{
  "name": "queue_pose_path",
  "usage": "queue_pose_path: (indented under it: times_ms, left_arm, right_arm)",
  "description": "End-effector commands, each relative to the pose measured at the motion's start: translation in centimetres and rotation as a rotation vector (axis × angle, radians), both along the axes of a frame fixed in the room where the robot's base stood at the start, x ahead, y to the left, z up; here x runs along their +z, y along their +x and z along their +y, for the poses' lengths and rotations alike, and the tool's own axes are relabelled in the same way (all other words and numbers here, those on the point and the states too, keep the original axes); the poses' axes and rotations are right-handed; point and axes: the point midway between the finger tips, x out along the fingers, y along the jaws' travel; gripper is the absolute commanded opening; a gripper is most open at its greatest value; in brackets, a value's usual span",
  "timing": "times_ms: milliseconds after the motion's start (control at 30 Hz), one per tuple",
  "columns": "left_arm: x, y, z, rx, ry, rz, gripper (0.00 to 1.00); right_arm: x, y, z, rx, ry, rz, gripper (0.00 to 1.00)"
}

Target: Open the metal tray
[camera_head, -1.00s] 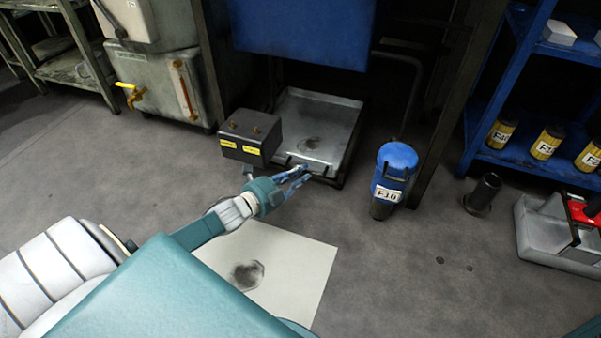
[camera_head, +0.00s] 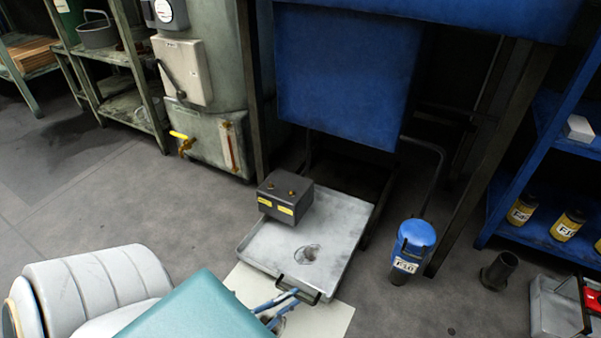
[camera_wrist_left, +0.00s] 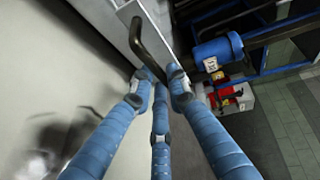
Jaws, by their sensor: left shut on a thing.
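The metal tray (camera_head: 335,222) is a shallow grey pan with a dark stain, pulled out on the floor in front of the blue machine. Its dark handle (camera_head: 307,293) is on the near edge. My left gripper (camera_head: 282,303) is at this handle in the head view, its blue fingers partly hidden by my own arm. In the left wrist view, the three blue fingers (camera_wrist_left: 161,84) are closed around the lower end of the bent dark handle (camera_wrist_left: 146,40), with the tray's edge (camera_wrist_left: 122,25) beside it. My right gripper is not in view.
A dark box with yellow labels (camera_head: 285,197) overlaps the tray's left back part; I cannot tell what it rests on. A blue canister (camera_head: 413,243) stands right of the tray. A light mat (camera_head: 335,318) lies under the near edge.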

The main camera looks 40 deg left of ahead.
Motion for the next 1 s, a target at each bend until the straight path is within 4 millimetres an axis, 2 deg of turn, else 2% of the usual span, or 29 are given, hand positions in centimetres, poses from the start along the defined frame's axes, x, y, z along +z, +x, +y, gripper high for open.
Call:
queue_pose_path:
  times_ms: [33, 200, 633, 667, 733, 1000]
  left_arm:
    - [0.1, -0.8, -0.1, 0.002, -0.002, 0.003, 0.00]
    - [0.0, -2.1, -0.5, 0.001, -0.002, 0.000, 0.00]
    - [0.0, -2.4, -0.5, 0.001, -0.001, 0.000, 0.00]
    - [0.0, -2.4, -0.5, 0.001, -0.001, 0.000, 0.21]
    - [0.0, -2.4, -0.5, 0.001, -0.001, 0.000, 0.35]
    - [0.0, -2.4, -0.5, 0.000, 0.000, 0.000, 0.35]
  right_arm:
    - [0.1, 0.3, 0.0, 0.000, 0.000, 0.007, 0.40]
    - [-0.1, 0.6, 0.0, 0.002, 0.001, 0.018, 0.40]
    - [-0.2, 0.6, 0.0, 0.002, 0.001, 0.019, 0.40]
    - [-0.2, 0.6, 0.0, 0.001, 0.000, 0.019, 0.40]
    - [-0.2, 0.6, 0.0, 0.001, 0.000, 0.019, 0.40]
    - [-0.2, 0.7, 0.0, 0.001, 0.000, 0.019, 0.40]
